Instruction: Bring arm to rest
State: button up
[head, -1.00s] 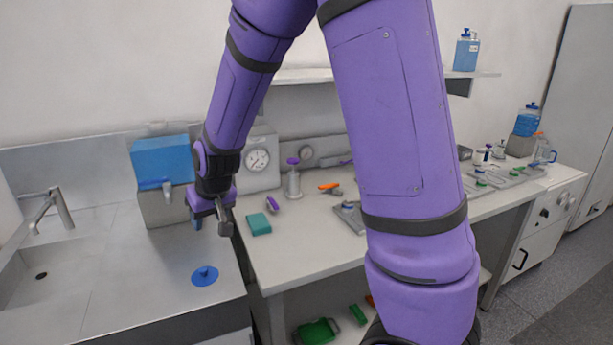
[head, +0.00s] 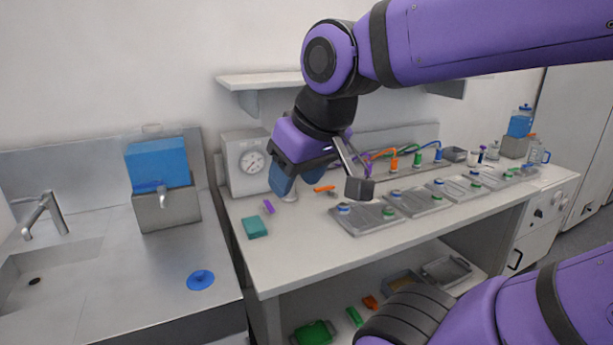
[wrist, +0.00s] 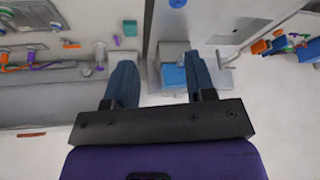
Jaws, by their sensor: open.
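My gripper (head: 322,188) hangs in the air above the left part of the white workbench (head: 290,268) in the head view. Its fingers are spread apart with nothing between them. In the wrist view the two blue-grey fingers (wrist: 159,84) also stand apart and empty. My purple arm bends from the right side of the head view to the gripper. The gripper covers part of the bench's back edge.
Several grey trays (head: 366,220) line the bench to the right of my gripper. A teal block (head: 255,227) and a gauge box (head: 243,165) stand at the left. A blue-topped dispenser (head: 160,165) stands by the sink (head: 45,262). A shelf (head: 275,79) runs above.

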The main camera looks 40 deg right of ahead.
jog(key=shift+s+d, duration=0.15)
jog(key=shift+s, duration=0.8)
